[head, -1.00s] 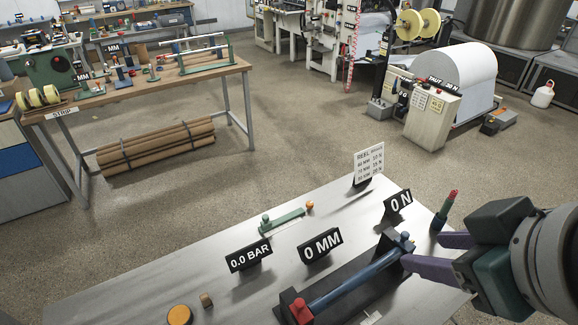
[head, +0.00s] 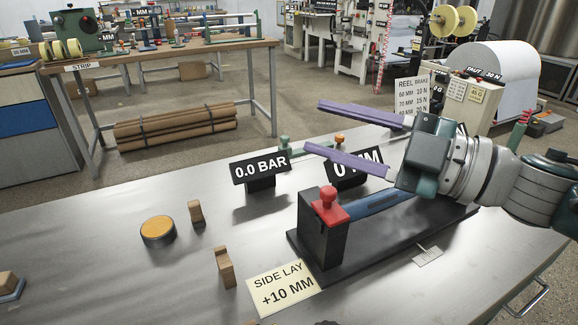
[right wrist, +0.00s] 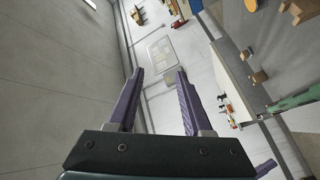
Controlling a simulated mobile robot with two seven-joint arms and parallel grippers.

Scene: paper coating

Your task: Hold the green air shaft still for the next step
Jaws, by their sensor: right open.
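A green bar (right wrist: 295,101) enters from the right edge of the right wrist view; it may be the green air shaft, but most of it is cut off. A purple finger-like piece (right wrist: 266,168) below it, probably of my left gripper, does not show a grip. The left gripper is absent from the head view. My right gripper (head: 313,127) is open and empty above the table, its purple fingers pointing left. In the right wrist view, its fingers (right wrist: 158,82) are apart with nothing between them.
A blue shaft (head: 378,200) lies in a black stand with a red knob (head: 327,198) under my right arm. The 0.0 BAR sign (head: 260,170), orange-topped disc (head: 158,231), wooden blocks (head: 224,267) and SIDE LAY card (head: 281,287) stand or lie on the metal table (head: 90,260). Its left part is mostly clear.

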